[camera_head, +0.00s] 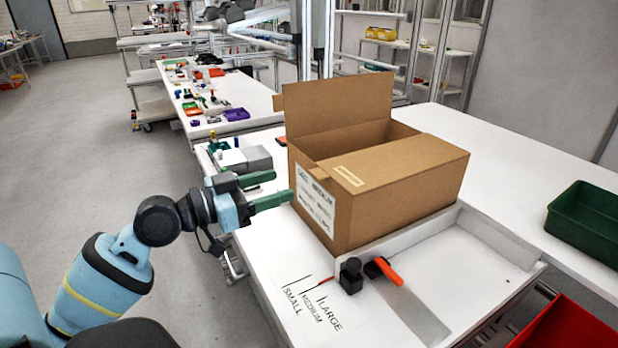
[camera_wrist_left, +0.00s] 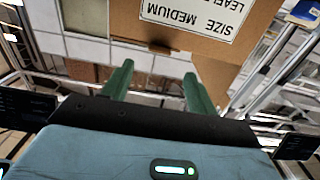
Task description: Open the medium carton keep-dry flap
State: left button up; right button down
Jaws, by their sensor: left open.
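The medium carton (camera_head: 402,203) is a brown box on the white table, with a white size label (camera_head: 315,200) on its left face. One flap (camera_head: 335,105) stands upright at its far left side. Another flap (camera_head: 400,160), with a small pale label whose text I cannot read, lies flat over the near part. A strip of the top between them is open. My left gripper (camera_head: 283,186) is open and empty, its green fingers just left of the carton's labelled face. The left wrist view shows the carton (camera_wrist_left: 225,65) beyond the fingers (camera_wrist_left: 158,70). My right gripper is not in view.
A green bin (camera_head: 587,225) and a red bin (camera_head: 568,328) are at the right. Small parts lie on the table behind.

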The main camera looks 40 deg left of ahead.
pick_arm(q)
jog(key=p+x, duration=0.1)
jog(key=x, duration=0.6)
jog(key=shift+w+p, duration=0.2)
jog(key=shift+p, duration=0.1)
jog(key=shift+d, duration=0.1)
grip_shut()
